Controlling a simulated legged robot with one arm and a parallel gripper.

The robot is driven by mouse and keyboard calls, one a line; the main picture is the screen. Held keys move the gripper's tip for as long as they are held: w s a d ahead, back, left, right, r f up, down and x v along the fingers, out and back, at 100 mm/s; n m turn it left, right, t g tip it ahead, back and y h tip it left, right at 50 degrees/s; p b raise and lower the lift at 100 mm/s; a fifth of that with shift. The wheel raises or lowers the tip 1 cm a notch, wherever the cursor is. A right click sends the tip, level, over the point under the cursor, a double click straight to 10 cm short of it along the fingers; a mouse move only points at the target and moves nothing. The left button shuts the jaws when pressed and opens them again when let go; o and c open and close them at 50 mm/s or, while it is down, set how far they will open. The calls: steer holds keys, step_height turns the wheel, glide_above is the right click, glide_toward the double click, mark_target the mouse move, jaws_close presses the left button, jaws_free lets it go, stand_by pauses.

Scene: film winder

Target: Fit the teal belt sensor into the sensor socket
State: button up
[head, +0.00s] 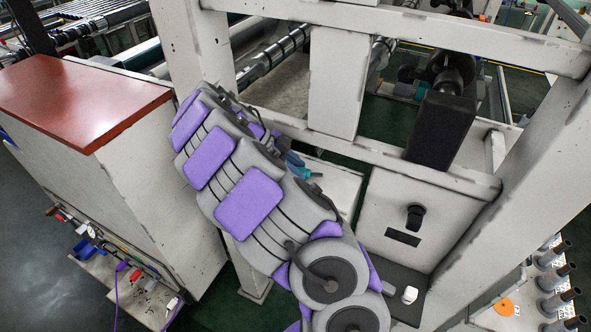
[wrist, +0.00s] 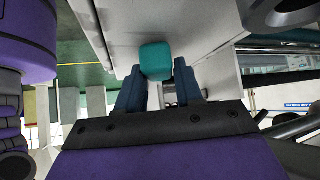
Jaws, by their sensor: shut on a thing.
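The teal belt sensor (wrist: 156,60) shows in the wrist view as a rounded block between the two dark blue fingers of my gripper (wrist: 158,80). My gripper is shut on it, and the sensor sticks out past the fingertips. In the head view my arm hides most of my gripper; a small blue-teal part (head: 295,163) shows at the arm's far side, in front of the frame's lower rail. I cannot make out the sensor socket for certain in either view.
A pale machine frame with an upright post (head: 338,85) and crossbars stands ahead. A grey box (head: 400,200) with a black knob (head: 415,215) is right of my arm. A red-topped cabinet (head: 80,95) stands left. Several pegs (head: 555,275) are at lower right.

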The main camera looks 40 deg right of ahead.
steer(key=shift+r+b, duration=0.5)
steer(key=shift+r, duration=1.05)
steer(key=s+a+b, duration=0.1)
steer(key=s+a, duration=0.3)
steer(key=s, duration=0.3)
steer(key=s+a+r+b, duration=0.1)
steer(key=s+a+b, duration=0.1)
steer(key=s+a, duration=0.2)
steer(key=s, duration=0.2)
steer(key=shift+s+a+r, duration=0.25)
steer(key=shift+s, duration=0.1)
steer(key=o, duration=0.5)
steer(key=c, duration=0.5)
